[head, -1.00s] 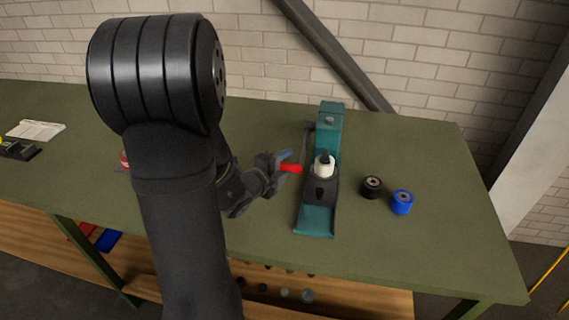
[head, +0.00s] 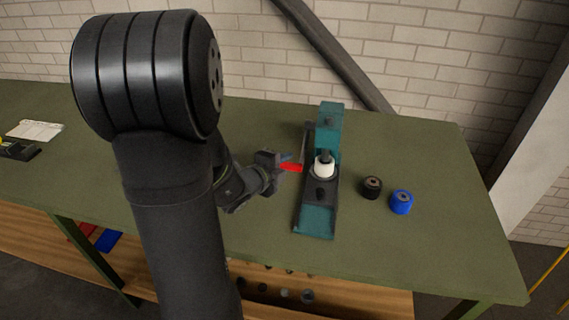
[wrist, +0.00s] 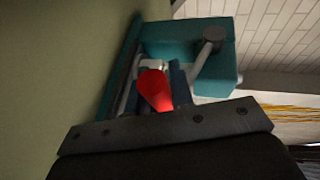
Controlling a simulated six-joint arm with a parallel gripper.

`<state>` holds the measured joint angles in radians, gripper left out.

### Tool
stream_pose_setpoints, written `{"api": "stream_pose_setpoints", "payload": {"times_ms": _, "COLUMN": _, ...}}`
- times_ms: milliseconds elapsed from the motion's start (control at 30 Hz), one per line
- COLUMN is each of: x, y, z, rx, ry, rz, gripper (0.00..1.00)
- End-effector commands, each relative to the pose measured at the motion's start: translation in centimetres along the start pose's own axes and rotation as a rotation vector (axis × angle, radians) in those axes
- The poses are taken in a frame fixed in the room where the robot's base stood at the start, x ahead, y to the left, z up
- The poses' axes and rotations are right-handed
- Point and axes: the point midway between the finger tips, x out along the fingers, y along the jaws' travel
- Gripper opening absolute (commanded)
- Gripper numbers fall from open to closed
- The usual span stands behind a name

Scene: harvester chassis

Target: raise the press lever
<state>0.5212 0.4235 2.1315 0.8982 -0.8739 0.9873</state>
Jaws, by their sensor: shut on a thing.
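The teal press (head: 328,132) stands on the green bench, right of my arm. Its grey lever (head: 305,140) runs along the press's left side, and its red handle (head: 291,167) points left. My gripper (head: 284,163) is shut on the red handle, left of the press. In the wrist view the red handle (wrist: 155,90) sits between the fingers, with the teal press body (wrist: 180,40) beyond. The fingertips are small and partly hidden in the head view.
A black roller (head: 372,187) and a blue roller (head: 401,201) stand right of the press. White papers (head: 35,130) and a dark tool (head: 18,151) lie at the far left. The bench (head: 440,160) is clear at the right. A brick wall (head: 420,60) stands behind.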

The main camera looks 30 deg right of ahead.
Motion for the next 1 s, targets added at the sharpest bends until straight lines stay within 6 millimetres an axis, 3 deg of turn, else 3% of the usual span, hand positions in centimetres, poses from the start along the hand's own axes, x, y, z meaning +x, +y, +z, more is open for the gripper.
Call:
{"api": "stream_pose_setpoints", "payload": {"times_ms": 767, "x": -2.2, "y": -4.0, "z": -0.9, "rx": -0.129, "ry": -0.002, "rz": 0.329, "gripper": 0.00}}
{"api": "stream_pose_setpoints", "payload": {"times_ms": 1000, "x": -2.7, "y": -5.4, "z": -1.1, "rx": -0.135, "ry": 0.000, "rz": 0.331, "gripper": 0.00}}
